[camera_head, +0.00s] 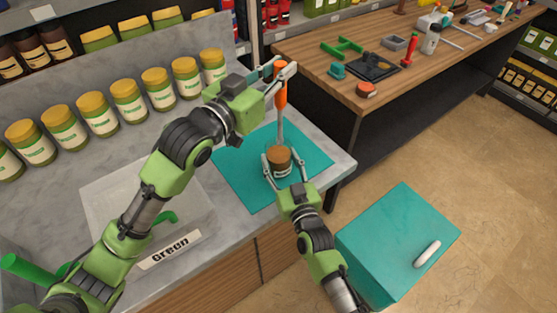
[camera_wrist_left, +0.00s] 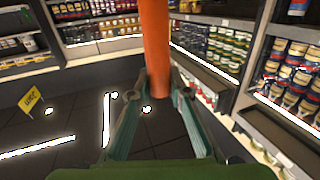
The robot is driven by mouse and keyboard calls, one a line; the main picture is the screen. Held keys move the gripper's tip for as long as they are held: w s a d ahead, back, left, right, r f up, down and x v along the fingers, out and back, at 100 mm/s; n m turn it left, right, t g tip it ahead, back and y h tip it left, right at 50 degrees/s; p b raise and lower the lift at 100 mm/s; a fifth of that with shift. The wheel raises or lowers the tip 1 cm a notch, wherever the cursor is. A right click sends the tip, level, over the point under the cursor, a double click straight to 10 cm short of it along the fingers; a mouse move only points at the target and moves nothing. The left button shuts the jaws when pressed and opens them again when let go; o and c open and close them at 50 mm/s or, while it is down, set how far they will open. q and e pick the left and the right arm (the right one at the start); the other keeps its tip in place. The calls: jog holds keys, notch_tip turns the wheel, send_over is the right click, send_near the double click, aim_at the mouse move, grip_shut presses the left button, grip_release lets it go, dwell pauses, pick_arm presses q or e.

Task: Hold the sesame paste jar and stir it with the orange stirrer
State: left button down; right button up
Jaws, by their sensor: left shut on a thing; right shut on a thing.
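The sesame paste jar (camera_head: 279,161), small and brown-topped, stands on the teal mat (camera_head: 236,165) near the counter's right end. My right gripper (camera_head: 284,163) is shut on it, with one finger on each side. My left gripper (camera_head: 279,73) is shut on the orange handle of the stirrer (camera_head: 281,92), above the jar. The stirrer hangs about upright, and its grey shaft reaches down to the jar's top. I cannot tell whether its tip is inside the jar. In the left wrist view the orange handle (camera_wrist_left: 155,60) runs between the fingers.
A row of yellow-lidded jars (camera_head: 127,100) stands along the back of the counter. A wooden table (camera_head: 330,75) with tools is at the upper right. A teal cabinet (camera_head: 400,235) stands on the floor at lower right.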

aim_at(277, 61)
pick_arm(q)
jog(key=shift+s+a+r, duration=0.1)
jog(key=shift+r, duration=1)
jog(key=shift+s+a+r, duration=0.1)
jog(key=shift+r, duration=1)
pick_arm(e)
jog(key=o, duration=1.5)
jog(key=shift+s+d+f, duration=0.1)
jog(key=shift+s+d, duration=0.1)
jog(key=shift+s, duration=0.35)
jog(key=v, duration=1)
jog(key=shift+s, duration=0.4)
jog(key=shift+d, duration=0.1)
